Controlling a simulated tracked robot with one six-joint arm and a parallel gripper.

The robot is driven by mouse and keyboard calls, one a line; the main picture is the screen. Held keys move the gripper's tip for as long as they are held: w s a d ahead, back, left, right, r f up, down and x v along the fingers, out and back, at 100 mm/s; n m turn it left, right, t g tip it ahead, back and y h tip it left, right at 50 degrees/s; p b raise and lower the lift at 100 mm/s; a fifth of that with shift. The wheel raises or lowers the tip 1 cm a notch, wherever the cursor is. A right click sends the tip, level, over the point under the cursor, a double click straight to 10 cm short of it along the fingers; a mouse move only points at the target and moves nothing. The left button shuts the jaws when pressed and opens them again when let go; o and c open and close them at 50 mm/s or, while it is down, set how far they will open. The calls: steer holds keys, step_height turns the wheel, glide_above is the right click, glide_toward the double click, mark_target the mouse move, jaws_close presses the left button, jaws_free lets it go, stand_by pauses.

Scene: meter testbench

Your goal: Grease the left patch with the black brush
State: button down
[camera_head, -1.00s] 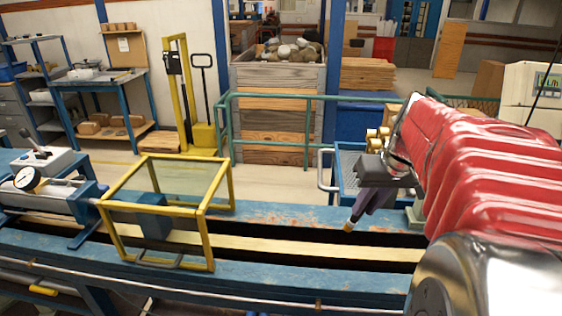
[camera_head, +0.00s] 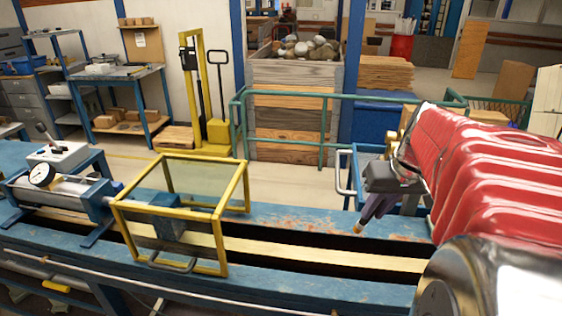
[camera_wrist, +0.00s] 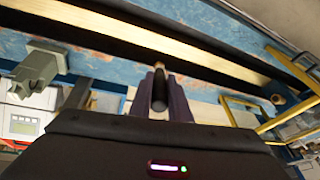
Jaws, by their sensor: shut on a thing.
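My gripper (camera_head: 378,205) is shut on the brush, whose slim dark shaft (camera_wrist: 159,95) shows between the fingers in the wrist view. Its pale tip (camera_head: 358,228) points down and left in the head view, over the blue bench. The tip appears near the back rail; I cannot tell whether it touches. The back rail has a rusty, worn patch (camera_head: 290,222) left of the brush tip. Another faint worn area (camera_head: 405,237) lies to the right, partly near my arm. No grease is discernible.
A yellow-framed clear guard (camera_head: 222,240) stands on the bench to the left. Beyond it is a fixture with a dial gauge (camera_head: 42,175). A green railing (camera_head: 290,91) and a blue cart with a handle (camera_head: 341,172) stand behind.

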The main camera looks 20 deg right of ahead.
steer(key=shift+f, duration=1.75)
steer(key=shift+a, duration=0.15)
